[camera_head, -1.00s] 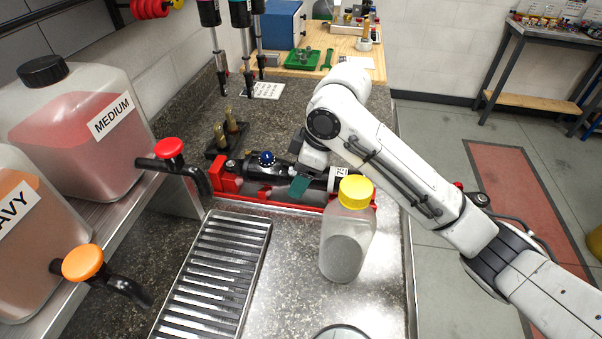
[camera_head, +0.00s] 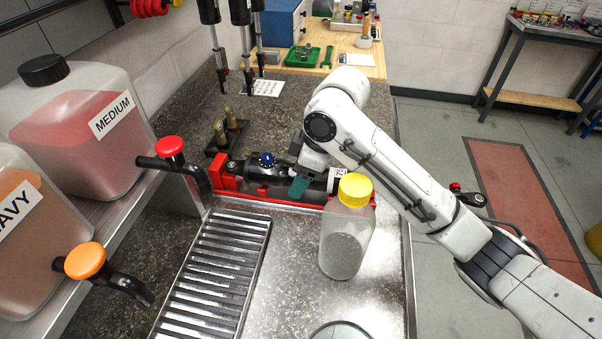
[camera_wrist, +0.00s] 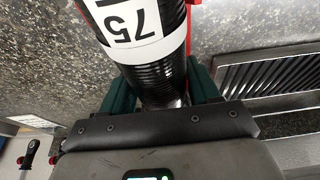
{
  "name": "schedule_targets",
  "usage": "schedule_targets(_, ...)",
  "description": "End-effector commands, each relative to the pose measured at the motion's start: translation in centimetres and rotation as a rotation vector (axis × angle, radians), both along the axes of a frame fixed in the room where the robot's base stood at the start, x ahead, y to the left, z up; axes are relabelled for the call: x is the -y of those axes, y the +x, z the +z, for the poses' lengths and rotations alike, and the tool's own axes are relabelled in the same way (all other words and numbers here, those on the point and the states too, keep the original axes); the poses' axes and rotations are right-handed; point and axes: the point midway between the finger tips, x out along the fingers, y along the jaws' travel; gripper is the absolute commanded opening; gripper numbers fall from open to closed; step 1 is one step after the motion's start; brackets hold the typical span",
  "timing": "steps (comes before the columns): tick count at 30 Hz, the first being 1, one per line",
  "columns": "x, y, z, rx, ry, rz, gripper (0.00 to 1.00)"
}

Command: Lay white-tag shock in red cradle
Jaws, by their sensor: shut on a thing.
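The white-tag shock (camera_head: 270,172) is a dark cylinder lying level along the red cradle (camera_head: 226,181) on the counter. Its white tag (camera_head: 340,178) is at the right end, and a blue knob (camera_head: 266,159) is near its left part. In the wrist view the tag (camera_wrist: 132,20) reads 75. My gripper (camera_head: 299,186) has green fingers, shut on the shock's ribbed black body (camera_wrist: 155,78) from both sides. The shock lies between the cradle's ends; I cannot tell whether it bears fully on the cradle. The fingers and bottle hide part of both.
A yellow-capped bottle (camera_head: 345,235) stands close in front of the cradle's right end. A metal drain grate (camera_head: 215,275) lies in front on the left. Red (camera_head: 170,147) and orange (camera_head: 85,261) taps jut from the left. Brass fittings (camera_head: 225,130) stand behind the cradle.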

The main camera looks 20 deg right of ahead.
Motion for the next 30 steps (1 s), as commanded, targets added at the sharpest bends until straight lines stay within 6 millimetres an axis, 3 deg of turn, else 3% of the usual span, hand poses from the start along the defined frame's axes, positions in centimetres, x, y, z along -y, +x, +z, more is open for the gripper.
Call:
schedule_targets(26,0.05,0.08,0.24,0.005,-0.001,0.000,0.00)
schedule_targets(27,0.05,0.08,0.24,0.005,-0.001,0.000,0.62)
schedule_targets(30,0.04,0.07,0.23,0.004,-0.001,0.000,0.71)
